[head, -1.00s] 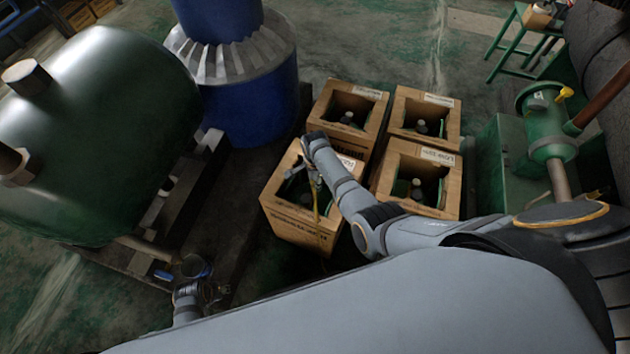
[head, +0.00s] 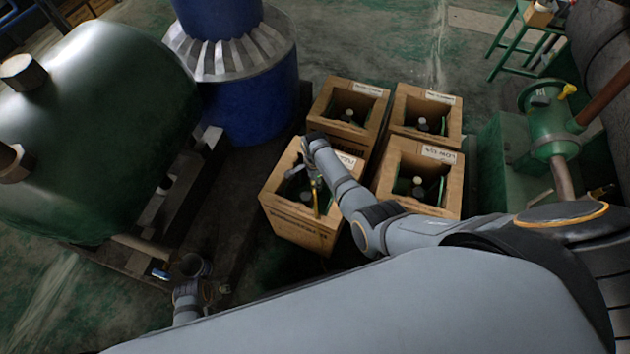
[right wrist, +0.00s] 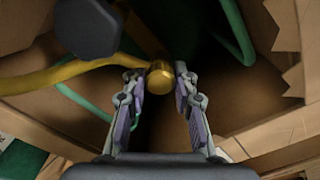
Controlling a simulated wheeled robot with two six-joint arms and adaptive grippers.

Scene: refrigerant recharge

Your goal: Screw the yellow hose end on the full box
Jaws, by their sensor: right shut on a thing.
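The front-left cardboard box (head: 293,222) is open-topped; its label (head: 345,160) is too small to read surely. My right gripper (head: 314,184) is low over its opening. In the right wrist view my right gripper (right wrist: 160,88) is shut on the brass end (right wrist: 159,79) of the yellow hose, inside the box. The yellow hose (right wrist: 65,72) runs left from there, and a bit shows in the head view (head: 317,198). A dark knob (right wrist: 88,27) is close by, upper left. Whether the end touches a fitting is hidden. My left gripper (head: 217,290) is at the lower left, its fingers unclear.
Three similar boxes stand close by: back left (head: 365,92), back right (head: 446,105) and front right (head: 440,190), each with a bottle inside. Green hose (right wrist: 235,32) loops in the box. A green tank (head: 95,130) and blue column (head: 255,105) stand left, green machinery (head: 505,160) right.

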